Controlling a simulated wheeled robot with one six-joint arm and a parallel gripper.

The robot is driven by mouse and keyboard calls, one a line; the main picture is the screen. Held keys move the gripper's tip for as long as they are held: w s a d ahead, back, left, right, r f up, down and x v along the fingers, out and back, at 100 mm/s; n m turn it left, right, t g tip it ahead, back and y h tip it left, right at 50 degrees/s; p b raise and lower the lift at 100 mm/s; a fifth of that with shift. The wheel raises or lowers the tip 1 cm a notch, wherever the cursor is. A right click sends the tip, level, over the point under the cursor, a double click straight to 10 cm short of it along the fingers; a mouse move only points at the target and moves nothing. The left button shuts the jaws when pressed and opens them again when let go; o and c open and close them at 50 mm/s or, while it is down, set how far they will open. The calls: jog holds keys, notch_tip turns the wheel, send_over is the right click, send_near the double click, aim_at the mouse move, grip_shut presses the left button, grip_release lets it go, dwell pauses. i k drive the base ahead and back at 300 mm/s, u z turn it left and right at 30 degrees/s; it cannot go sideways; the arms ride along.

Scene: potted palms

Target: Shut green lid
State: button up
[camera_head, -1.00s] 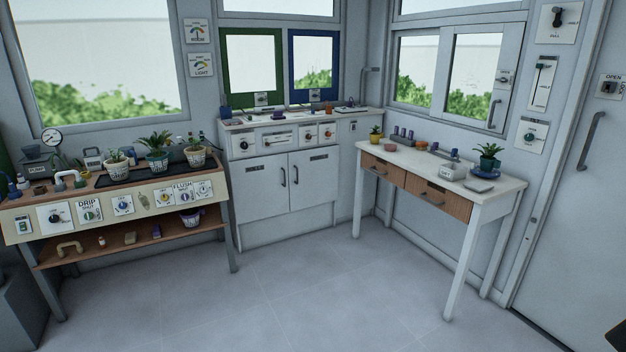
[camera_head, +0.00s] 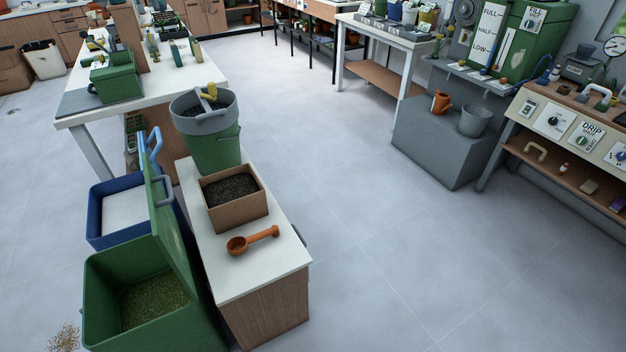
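The green lid (camera_head: 172,225) stands raised, nearly upright, along the right side of an open green bin (camera_head: 98,290) at the lower left. A grey-blue handle (camera_head: 163,178) sticks out from the lid's upper part. The green bin holds greenish-brown loose material, seen through its open top. The lid leans close beside a white-topped bench; I cannot tell whether they touch. My gripper is not in view.
A blue bin (camera_head: 97,219) with white contents stands behind the green one. The white-topped bench (camera_head: 275,272) carries a soil box (camera_head: 232,205), an orange scoop (camera_head: 250,241) and a green bucket (camera_head: 215,148). Spilled grains (camera_head: 65,337) lie at lower left. Open floor (camera_head: 390,270) spreads right.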

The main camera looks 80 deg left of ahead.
aim_at(164, 224)
jog(key=u, duration=1.1)
jog(key=i, duration=1.85)
jog(key=u, duration=3.5)
